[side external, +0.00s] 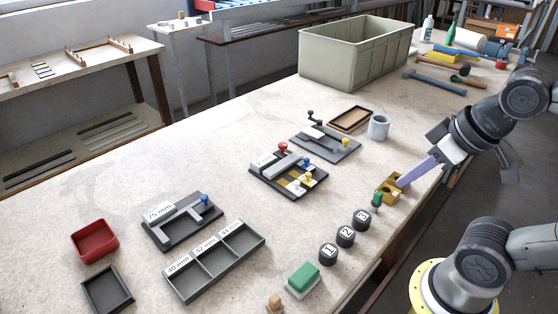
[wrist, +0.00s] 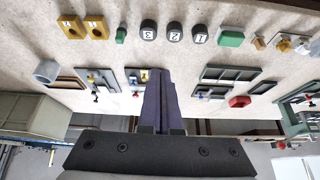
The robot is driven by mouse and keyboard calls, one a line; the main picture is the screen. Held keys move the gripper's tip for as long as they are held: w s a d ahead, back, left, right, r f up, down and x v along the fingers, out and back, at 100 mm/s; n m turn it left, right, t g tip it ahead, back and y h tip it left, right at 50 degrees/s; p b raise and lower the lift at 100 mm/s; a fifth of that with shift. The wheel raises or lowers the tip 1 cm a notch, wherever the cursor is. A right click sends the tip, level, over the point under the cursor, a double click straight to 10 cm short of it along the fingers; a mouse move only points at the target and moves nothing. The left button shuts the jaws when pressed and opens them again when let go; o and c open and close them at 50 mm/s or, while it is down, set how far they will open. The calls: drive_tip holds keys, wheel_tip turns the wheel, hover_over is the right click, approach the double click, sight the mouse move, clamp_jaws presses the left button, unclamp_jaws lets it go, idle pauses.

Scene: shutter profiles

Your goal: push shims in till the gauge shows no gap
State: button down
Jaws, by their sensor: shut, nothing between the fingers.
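My gripper (side external: 402,182) has long purple fingers, shut with nothing between them. In the side view its tips overlap the yellow blocks at the table's right edge; contact cannot be told. In the wrist view the fingers (wrist: 158,73) point over the table and partly hide a fixture (wrist: 136,76). In the side view a dark fixture (side external: 262,178) holds a grey bar, yellow and white pieces, and red, blue and yellow knobs. Which pieces are shims, and any gauge reading, are too small to tell.
A 75 mm fixture (side external: 160,232), a tray (side external: 232,268) labelled 40, 42 and 44 mm, and a red bin (side external: 95,241) stand at front left. Numbered black knobs (side external: 345,235) and a green block (side external: 303,277) line the near edge. A large crate (side external: 345,62) stands behind.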

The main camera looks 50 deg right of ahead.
drive_tip(key=w+r+m+g+y, duration=0.1)
drive_tip(key=w+r+m, duration=0.3)
drive_tip(key=w+m, duration=0.95)
drive_tip(key=w+d+f+m+g, duration=0.1)
drive_tip(key=w+d+f+m, duration=0.3)
drive_tip(key=m, duration=0.6)
drive_tip(key=m+g+y, duration=0.1)
drive_tip(key=m, duration=0.2)
approach(313, 180)
drive_tip(key=f, duration=0.1)
drive_tip(key=s+d+f, duration=0.2)
drive_tip(key=shift+f, duration=0.35)
drive_tip(key=shift+w+a+f, duration=0.3)
drive_tip(key=shift+w+a, duration=0.5)
drive_tip(key=shift+w, duration=0.1)
drive_tip(key=shift+w+a+f, duration=0.15)
drive_tip(key=shift+w+a, duration=0.45)
drive_tip(key=shift+w, duration=0.05)
